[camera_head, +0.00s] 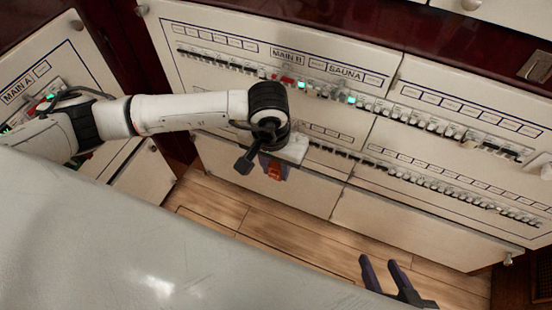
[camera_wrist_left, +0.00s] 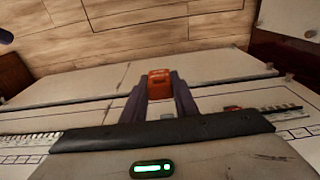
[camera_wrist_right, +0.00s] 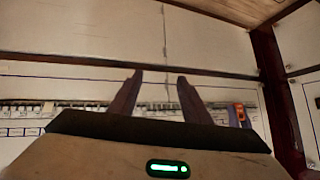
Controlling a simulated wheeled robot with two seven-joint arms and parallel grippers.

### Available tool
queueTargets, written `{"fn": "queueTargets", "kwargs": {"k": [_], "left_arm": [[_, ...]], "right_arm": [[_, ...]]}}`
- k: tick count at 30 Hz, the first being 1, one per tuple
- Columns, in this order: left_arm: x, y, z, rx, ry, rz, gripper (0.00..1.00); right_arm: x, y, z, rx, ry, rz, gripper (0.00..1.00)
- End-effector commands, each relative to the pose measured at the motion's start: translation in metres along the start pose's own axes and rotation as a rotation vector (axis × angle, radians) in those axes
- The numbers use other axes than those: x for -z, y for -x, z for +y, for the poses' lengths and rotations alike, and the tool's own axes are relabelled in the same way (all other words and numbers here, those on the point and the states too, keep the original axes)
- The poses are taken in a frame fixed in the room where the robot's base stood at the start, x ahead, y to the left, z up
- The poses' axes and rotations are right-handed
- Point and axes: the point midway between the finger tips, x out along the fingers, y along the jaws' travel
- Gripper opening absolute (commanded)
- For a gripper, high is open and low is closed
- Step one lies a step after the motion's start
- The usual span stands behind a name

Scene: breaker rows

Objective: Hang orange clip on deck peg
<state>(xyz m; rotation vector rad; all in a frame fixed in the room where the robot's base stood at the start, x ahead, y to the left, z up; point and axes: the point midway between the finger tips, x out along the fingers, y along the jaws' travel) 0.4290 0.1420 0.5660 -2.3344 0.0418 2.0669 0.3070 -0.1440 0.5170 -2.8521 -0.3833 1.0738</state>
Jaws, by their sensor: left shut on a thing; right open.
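The orange clip (camera_head: 273,173) is held between the dark purple fingers of my left gripper (camera_head: 275,163), in front of the breaker panel. It also shows in the left wrist view (camera_wrist_left: 159,85), upright between the fingertips. In the right wrist view the orange clip (camera_wrist_right: 240,115) shows at the right, beside one left finger. My right gripper (camera_head: 379,261) is open and empty, low in front of the panel and over the wooden floor; its fingers also stand apart in the right wrist view (camera_wrist_right: 160,78). I cannot pick out the deck peg for certain in any view.
The white breaker panel (camera_head: 225,86) carries two long rows of switches, with green lights and a red switch in the upper row. A second panel, MAIN A (camera_head: 30,50), stands at the left. Round knobs (camera_head: 507,260) sit at panel corners. The wooden floor (camera_head: 240,215) looks clear.

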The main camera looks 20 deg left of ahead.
Motion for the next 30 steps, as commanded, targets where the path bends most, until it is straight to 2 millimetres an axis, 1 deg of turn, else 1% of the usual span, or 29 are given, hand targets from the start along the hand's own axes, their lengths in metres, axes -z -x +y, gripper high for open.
{"fn": "queueTargets", "kwargs": {"k": [10,14,21,24,30], "left_arm": [[0.000,-0.004,-0.001,0.000,-0.001,0.002,0.01],[0.009,-0.004,0.000,0.000,0.001,0.002,0.01],[0.032,-0.007,0.000,-0.001,0.002,0.002,0.01],[0.041,-0.008,0.000,0.000,0.001,0.003,0.01],[0.053,-0.008,0.000,0.000,0.001,0.002,0.01]], "right_arm": [[-0.005,-0.005,0.000,0.002,-0.006,0.005,0.44],[-0.005,-0.007,-0.001,0.007,-0.006,-0.002,0.44],[-0.011,-0.017,-0.003,0.021,-0.006,-0.025,0.44],[-0.009,-0.023,-0.007,0.037,0.005,-0.039,0.44],[-0.011,-0.028,-0.010,0.051,0.015,-0.064,0.44]]}}
